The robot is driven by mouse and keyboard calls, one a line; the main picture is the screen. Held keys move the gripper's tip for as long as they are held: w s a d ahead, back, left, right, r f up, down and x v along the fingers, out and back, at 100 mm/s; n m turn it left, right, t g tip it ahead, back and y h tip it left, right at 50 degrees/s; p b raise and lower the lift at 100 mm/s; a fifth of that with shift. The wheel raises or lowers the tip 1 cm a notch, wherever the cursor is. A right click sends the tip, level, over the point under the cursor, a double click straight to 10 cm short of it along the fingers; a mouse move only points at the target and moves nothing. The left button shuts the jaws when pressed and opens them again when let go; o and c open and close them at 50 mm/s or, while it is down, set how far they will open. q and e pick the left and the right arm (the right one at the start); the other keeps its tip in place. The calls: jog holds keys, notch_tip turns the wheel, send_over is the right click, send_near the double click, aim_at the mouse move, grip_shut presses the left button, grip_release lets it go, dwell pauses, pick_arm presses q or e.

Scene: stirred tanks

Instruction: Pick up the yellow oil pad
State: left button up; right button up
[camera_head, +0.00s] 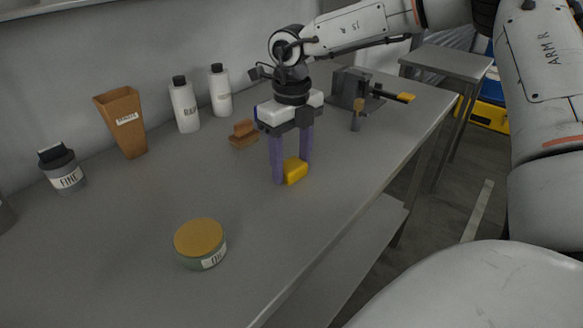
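The yellow oil pad (296,173) is a small yellow block, low at the bench top near its front edge. My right gripper (292,166) points straight down over it, with its two purple fingers spread apart on either side of the pad. The fingertips are close to the pad's sides. I cannot tell whether they press on it, or whether the pad rests on the bench or is just off it. My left gripper is not in view.
A round tin with a yellow lid (199,239) stands at the front. A brown brush-like block (243,134), white bottles (184,106), a brown tapered container (124,121) and a dark-lidded jar (63,169) stand behind. A grey fixture (352,90) is at right.

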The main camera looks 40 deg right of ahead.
aim_at(292, 164)
jog(key=c, duration=0.6)
jog(key=shift+r, duration=0.15)
notch_tip(292, 164, up, 10)
jog(key=shift+f, duration=0.1)
jog(key=shift+o, duration=0.8)
jog(key=shift+c, duration=0.5)
